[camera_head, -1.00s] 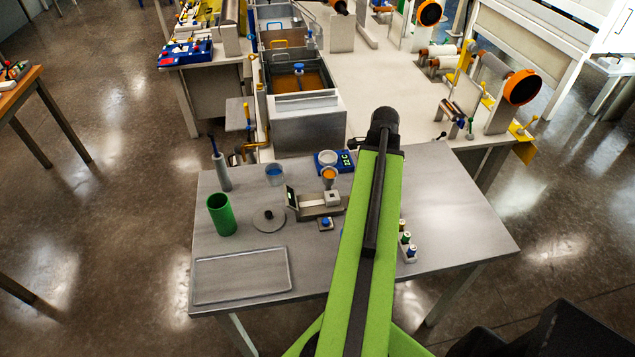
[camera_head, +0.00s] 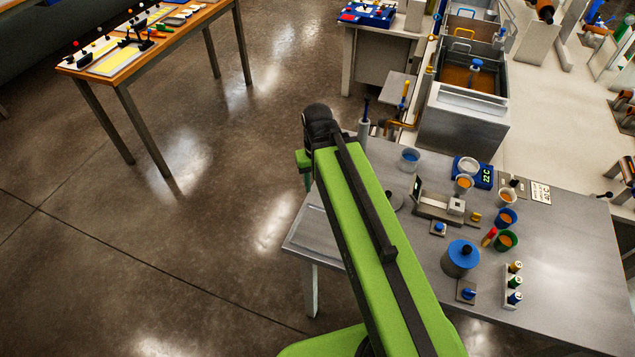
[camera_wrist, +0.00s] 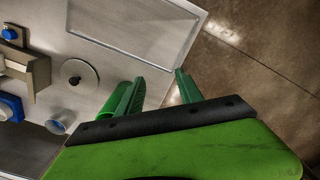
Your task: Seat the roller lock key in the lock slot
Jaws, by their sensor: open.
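I cannot pick out the roller lock key or the lock slot for certain in either view. Orange-ended rollers (camera_head: 624,104) show at the right edge of the head view, cut off by the frame. My gripper (camera_wrist: 160,76) is open in the wrist view, with nothing seen between its green fingers. It is over the left end of the grey bench, with the floor beyond. A green cup (camera_wrist: 113,98) lies partly behind the left finger.
A shallow tray (camera_wrist: 140,25) is near my gripper. An orange-topped table (camera_head: 190,33) with small coloured parts stands at upper left. Open floor lies between.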

